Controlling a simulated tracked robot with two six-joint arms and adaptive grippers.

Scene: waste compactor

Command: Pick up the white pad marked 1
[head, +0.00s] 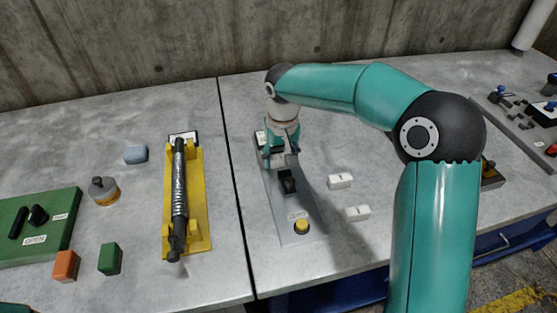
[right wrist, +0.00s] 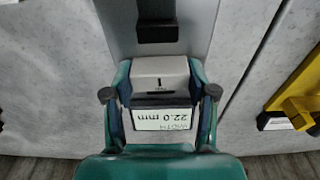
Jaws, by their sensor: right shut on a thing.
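My right gripper (head: 281,158) is over the far part of a grey plate in the head view. In the right wrist view its two fingers (right wrist: 160,95) are shut on a white pad marked 1 (right wrist: 160,70), one finger on each side. The pad sits at the display end of the plate; whether it touches the plate is hidden. Two more white pads, an upper one (head: 340,181) and a lower one (head: 357,212), lie on the table right of the plate; their marks are too small to read surely. My left gripper is out of view.
The grey plate (head: 283,213) carries a dark block (head: 287,182) and a yellow button (head: 302,227). A display (right wrist: 163,119) reads 22.0 mm. A yellow tray (head: 198,215) with a dark rod stands to the left. Clear table lies right of the white pads.

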